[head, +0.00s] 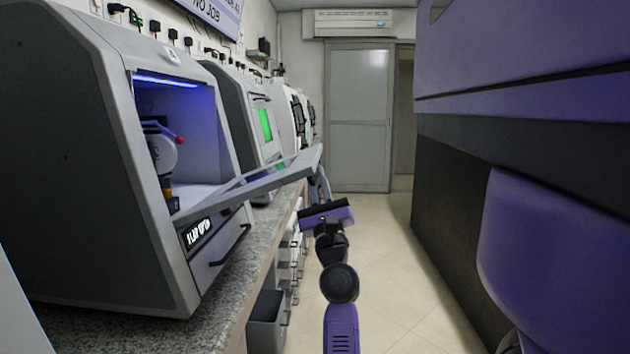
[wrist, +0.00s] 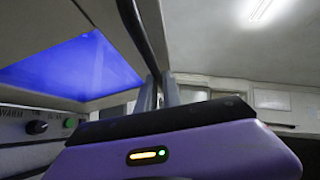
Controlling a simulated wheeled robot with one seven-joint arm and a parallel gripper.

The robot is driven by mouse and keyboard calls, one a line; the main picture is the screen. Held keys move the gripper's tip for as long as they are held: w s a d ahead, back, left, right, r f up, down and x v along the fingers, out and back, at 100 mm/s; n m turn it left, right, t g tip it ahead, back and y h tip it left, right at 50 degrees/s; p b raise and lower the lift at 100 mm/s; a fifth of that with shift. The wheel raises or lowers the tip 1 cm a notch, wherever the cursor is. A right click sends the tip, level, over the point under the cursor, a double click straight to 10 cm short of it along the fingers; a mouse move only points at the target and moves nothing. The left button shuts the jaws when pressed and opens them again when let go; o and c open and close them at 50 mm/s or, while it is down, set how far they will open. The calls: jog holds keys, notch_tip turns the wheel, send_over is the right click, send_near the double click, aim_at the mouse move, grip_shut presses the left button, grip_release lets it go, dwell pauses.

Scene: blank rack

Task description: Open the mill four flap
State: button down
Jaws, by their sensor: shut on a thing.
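The nearest mill (head: 95,150) is a grey cabinet on the counter at the left of the head view; I cannot read its number. Its flap (head: 262,181) is hinged at the bottom of the lit opening and stands swung out towards the aisle, its outer edge a little higher than the hinge. My gripper (head: 322,188) is at the flap's outer edge. In the wrist view its fingers (wrist: 161,92) are shut on the flap's dark bar handle (wrist: 138,38). The fingertips are partly hidden in the head view.
A red-tipped spindle part (head: 166,150) shows inside the mill. A second machine with a green screen (head: 265,124) stands behind it. The granite counter (head: 225,312) has drawers and a dark bin (head: 266,318) below. A large purple machine (head: 530,60) bounds the aisle on the right; the aisle floor (head: 385,235) is clear.

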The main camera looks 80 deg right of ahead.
jog(key=shift+w+f, duration=0.1)
jog(key=shift+w, duration=0.05)
jog(key=c, duration=1.5)
grip_release()
jog(key=shift+a+f, duration=0.1)
jog(key=b+v, duration=0.2)
jog(key=v, duration=0.5)
jog(key=shift+a+f, duration=0.15)
jog(key=shift+f, duration=0.1)
jog(key=shift+n, duration=0.3)
